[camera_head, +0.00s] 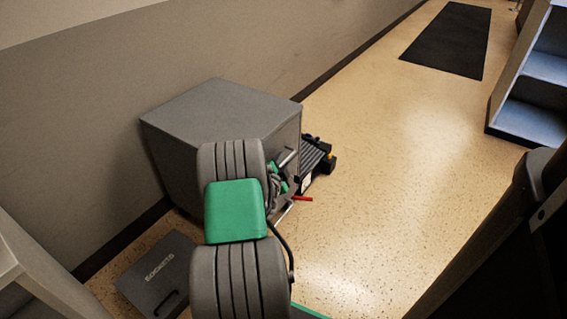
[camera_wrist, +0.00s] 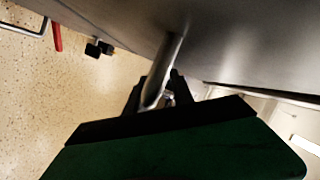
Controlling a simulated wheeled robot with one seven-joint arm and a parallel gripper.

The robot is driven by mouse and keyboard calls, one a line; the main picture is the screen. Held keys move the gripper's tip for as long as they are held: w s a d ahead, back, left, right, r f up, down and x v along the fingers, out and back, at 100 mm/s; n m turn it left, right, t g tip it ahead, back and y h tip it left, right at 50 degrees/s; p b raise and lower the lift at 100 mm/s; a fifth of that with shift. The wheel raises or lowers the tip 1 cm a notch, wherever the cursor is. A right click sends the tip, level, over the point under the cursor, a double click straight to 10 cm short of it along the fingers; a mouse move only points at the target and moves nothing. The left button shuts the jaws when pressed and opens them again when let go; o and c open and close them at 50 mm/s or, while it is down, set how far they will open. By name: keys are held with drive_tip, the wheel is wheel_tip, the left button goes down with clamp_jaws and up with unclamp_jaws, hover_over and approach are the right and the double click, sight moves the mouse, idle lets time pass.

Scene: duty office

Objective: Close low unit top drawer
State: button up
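The low unit (camera_head: 215,108) is a grey box-shaped cabinet against the wall in the head view. Its front faces right, and my arm hides part of it. An upper bar handle (camera_head: 287,158) shows on that front. How far the top drawer stands out cannot be made out. My gripper (camera_wrist: 156,92) is at a metal bar handle (camera_wrist: 168,62) in the wrist view, with dark fingers close around its near end beside a grey panel (camera_wrist: 235,40). Whether the fingers press on the bar is unclear. A second bar handle (camera_wrist: 28,28) shows at the wrist view's upper left.
A black ridged object (camera_head: 318,162) stands on the floor beyond the unit's front. A red piece (camera_head: 302,198) sticks out low near the front. A dark flat case (camera_head: 158,272) lies at the lower left. Open shelves (camera_head: 530,120) stand right; the speckled floor between is clear.

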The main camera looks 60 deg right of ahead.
drive_tip(key=p+v, duration=0.1)
drive_tip(key=v, duration=0.7)
drive_tip(key=shift+w+p, duration=0.1)
drive_tip(key=shift+p, duration=0.25)
